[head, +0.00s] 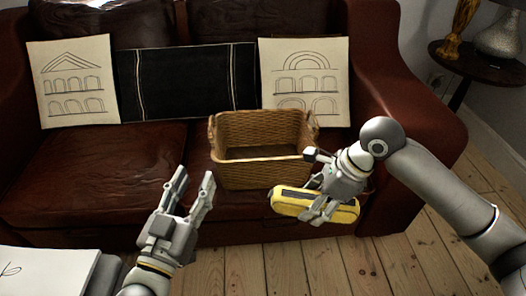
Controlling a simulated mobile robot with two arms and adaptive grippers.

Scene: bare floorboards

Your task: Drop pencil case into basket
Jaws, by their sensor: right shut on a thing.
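The pencil case (287,206) is yellow with a dark stripe along it. My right gripper (318,212) is shut on it and holds it in front of the sofa seat, to the lower right of the basket. The wicker basket (262,176) is brown and rectangular, with handles at its ends. It stands open on the sofa seat and its visible inside looks empty. My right gripper partly covers its right side. My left gripper (192,190) is open and empty, to the lower left of the basket.
The dark red leather sofa (95,170) bears several cushions, including a black one (185,82) and a cream one (72,82) with a building drawing. A side table (475,62) stands at the upper right. Bare floorboards (285,265) lie in front.

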